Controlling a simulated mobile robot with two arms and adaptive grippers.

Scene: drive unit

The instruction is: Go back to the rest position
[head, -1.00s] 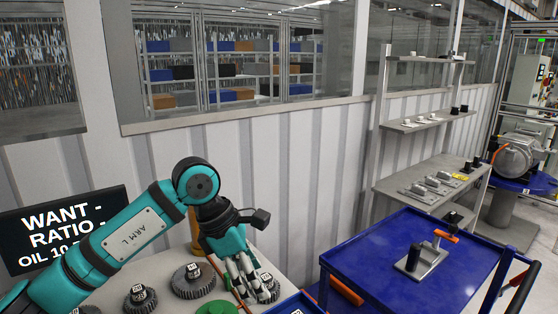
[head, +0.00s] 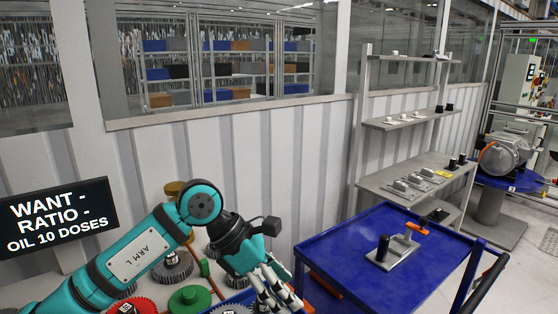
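My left gripper (head: 278,289) hangs at the bottom middle of the head view, at the end of the teal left arm. Its grey fingers point down and to the right, beside the gear table and left of the blue cart (head: 350,232). The fingertips run close to the bottom edge, and I cannot tell how far apart they are. No held part shows clearly. My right gripper is not in view.
Grey gears (head: 172,265), a green disc (head: 190,298) and a red gear (head: 135,305) lie on the table under my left arm. A black sign (head: 57,218) stands at left. The cart carries a grey fixture (head: 395,252). Shelves (head: 415,185) stand behind.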

